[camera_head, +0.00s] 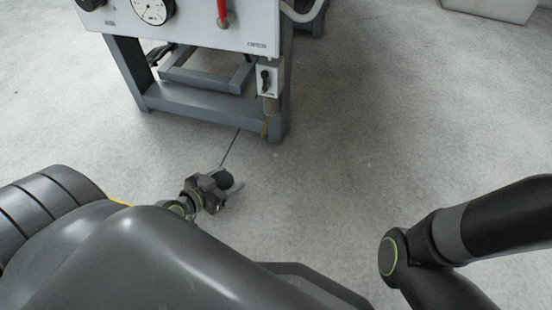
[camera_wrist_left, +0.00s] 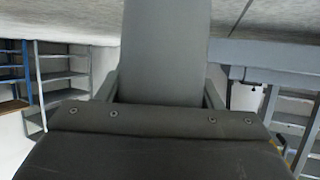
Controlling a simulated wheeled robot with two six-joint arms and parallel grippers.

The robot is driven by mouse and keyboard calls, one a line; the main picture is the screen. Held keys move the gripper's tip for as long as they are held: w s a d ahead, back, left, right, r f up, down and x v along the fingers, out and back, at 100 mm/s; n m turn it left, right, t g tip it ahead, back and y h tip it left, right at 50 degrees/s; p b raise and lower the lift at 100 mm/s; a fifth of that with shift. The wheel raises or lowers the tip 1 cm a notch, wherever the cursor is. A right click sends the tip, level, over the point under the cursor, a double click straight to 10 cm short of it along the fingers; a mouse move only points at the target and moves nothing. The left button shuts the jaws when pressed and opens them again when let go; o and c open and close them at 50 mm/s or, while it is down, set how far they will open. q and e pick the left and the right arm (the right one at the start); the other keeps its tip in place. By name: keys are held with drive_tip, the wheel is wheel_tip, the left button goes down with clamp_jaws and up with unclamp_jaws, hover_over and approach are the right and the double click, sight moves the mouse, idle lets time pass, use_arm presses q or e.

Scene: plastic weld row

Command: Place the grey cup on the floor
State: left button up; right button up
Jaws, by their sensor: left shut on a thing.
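My left gripper (camera_head: 231,180) is low over the concrete floor (camera_head: 350,150), in front of the grey machine stand. It is shut on the grey cup (camera_head: 226,179), which shows as a small dark round shape between the fingers. In the left wrist view the cup (camera_wrist_left: 165,50) is a plain dark grey tapered body filling the top middle, with a finger on each side. I cannot tell whether the cup touches the floor. My right gripper is out of view; only part of that arm shows at the right.
The machine stand (camera_head: 190,105) with a white panel (camera_head: 190,25) stands at the top left, just beyond the left gripper. A dark floor seam (camera_head: 230,147) runs from the stand toward the gripper. Shelves (camera_wrist_left: 65,72) show in the left wrist view.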

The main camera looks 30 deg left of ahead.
use_arm(q)
drive_tip(key=r+b+x, duration=0.1)
drive_tip(key=x, duration=0.4)
drive_tip(key=w+r+b+x, duration=0.1)
drive_tip(key=b+x, duration=0.1)
drive_tip(key=x, duration=0.4)
drive_tip(key=r+b+x, duration=0.1)
drive_tip(key=b+x, duration=0.1)
drive_tip(key=x, duration=0.4)
drive_tip(key=shift+w+d, duration=0.15)
drive_tip(key=shift+w, duration=0.05)
drive_tip(key=shift+r, duration=0.15)
drive_tip(key=o, duration=1)
drive_tip(key=shift+c, duration=0.2)
